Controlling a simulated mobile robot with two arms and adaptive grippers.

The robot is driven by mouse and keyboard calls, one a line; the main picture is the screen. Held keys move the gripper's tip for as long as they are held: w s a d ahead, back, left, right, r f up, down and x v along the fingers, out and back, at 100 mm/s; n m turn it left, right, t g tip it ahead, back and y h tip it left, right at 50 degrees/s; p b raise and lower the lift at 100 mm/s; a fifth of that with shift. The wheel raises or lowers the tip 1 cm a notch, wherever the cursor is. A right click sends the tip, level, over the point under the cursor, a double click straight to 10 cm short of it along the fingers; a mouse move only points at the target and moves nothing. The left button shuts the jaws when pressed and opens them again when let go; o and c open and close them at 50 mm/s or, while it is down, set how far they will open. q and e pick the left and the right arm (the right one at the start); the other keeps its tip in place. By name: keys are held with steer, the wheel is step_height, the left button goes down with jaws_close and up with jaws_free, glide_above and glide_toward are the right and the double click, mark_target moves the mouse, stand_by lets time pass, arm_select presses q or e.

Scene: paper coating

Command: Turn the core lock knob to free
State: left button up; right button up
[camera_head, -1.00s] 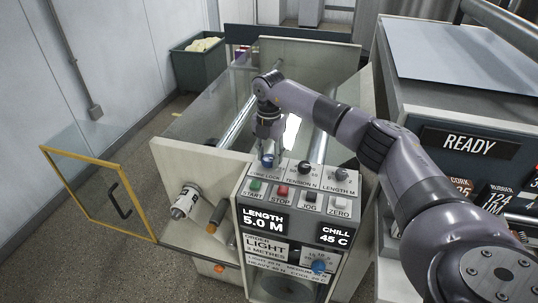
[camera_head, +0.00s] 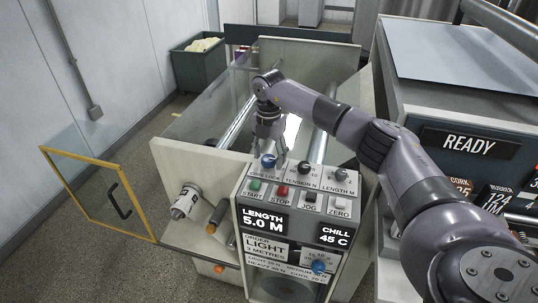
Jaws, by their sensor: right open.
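The core lock knob (camera_head: 268,161) is blue and sits at the upper left of the sloped control panel (camera_head: 310,183). Its label is partly readable below it. My right gripper (camera_head: 268,147) hangs just above and behind the knob, pointing down, with its arm reaching in from the right. It is open and holds nothing. The knob is in plain view below the fingers, and I cannot make out its pointer or setting. My left gripper is not in view.
The tension knob (camera_head: 305,167) and length knob (camera_head: 340,174) stand to the right. Start (camera_head: 255,184), stop (camera_head: 282,190), jog and zero buttons sit just below. A yellow-framed guard door (camera_head: 98,196) stands open at left. A machine reading READY (camera_head: 468,143) is at right.

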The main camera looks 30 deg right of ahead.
mark_target(269, 157)
step_height(269, 157, up, 12)
stand_by(0.4)
steer(key=shift+f, duration=0.1)
stand_by(0.3)
